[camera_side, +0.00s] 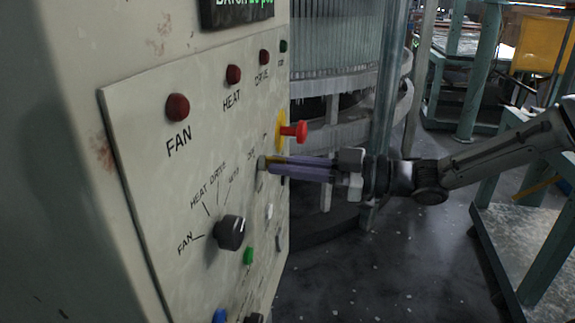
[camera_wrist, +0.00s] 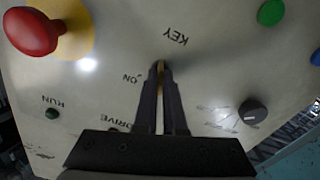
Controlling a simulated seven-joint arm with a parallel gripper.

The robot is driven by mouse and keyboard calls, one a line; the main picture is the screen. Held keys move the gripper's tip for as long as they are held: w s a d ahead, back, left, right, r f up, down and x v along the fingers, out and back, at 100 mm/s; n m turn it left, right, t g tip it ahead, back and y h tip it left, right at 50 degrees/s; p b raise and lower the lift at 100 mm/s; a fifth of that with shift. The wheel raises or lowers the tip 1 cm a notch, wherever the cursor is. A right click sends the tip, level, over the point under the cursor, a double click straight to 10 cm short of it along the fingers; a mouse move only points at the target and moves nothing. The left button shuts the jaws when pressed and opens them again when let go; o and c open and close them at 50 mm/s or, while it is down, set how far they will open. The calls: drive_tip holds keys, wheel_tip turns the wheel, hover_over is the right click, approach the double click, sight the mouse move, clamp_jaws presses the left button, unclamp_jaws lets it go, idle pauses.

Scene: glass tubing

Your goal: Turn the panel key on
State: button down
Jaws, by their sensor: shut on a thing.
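The panel key (camera_wrist: 160,66) is a thin brass-coloured piece between my fingertips in the wrist view, near the upside-down KEY and ON labels. In the side view a brass bit of the key (camera_side: 274,159) shows at the round grey lock (camera_side: 262,163) on the panel. My gripper (camera_side: 271,166) reaches in from the right with its long purple-grey fingers shut on the key, tips close to the panel face. It also shows in the wrist view (camera_wrist: 160,72). The fingers hide most of the key, so I cannot tell its exact turn angle.
A red mushroom button (camera_side: 298,131) on a yellow plate sits just above my fingers. A black selector knob (camera_side: 230,232) and a green button (camera_side: 248,256) sit lower on the panel (camera_side: 150,210). Red lamps (camera_side: 178,107) line the top. The space right of the panel is open.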

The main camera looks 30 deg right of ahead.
drive_tip(key=m, duration=1.2)
drive_tip(key=shift+m, duration=0.3)
idle(0.4)
drive_tip(key=c, duration=1)
unclamp_jaws()
drive_tip(key=v, duration=1.4)
